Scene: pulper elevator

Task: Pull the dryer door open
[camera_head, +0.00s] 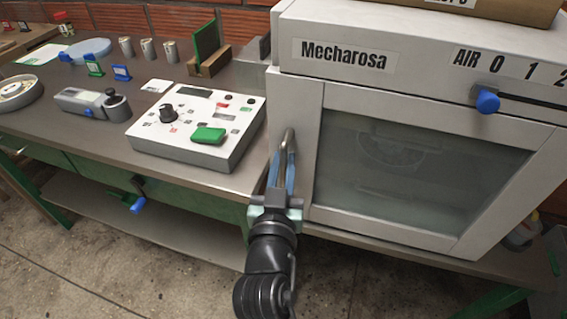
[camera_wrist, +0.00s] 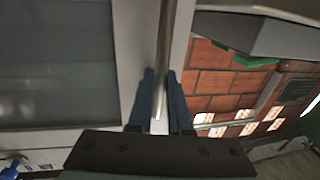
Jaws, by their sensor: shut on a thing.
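The dryer (camera_head: 300,77) is a white box labelled "Mecharosa" at the right of the bench in the head view. Its door (camera_head: 415,165) has a dark glass pane in a white frame and appears shut. A metal bar handle (camera_head: 288,142) stands upright on the door's left side. My gripper (camera_head: 283,160) is at this handle, with its blue fingers shut on the bar. In the wrist view the handle (camera_wrist: 165,50) runs down between the two fingers (camera_wrist: 160,90), and the door's pane (camera_wrist: 55,60) fills the left side.
A control box (camera_head: 198,125) with a green button sits on the bench (camera_head: 110,145) just left of the dryer. A blue slider knob (camera_head: 488,101) is on the dryer's front. A blue-handled drawer lever (camera_head: 137,203) projects under the bench. Bare floor (camera_head: 150,280) lies in front.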

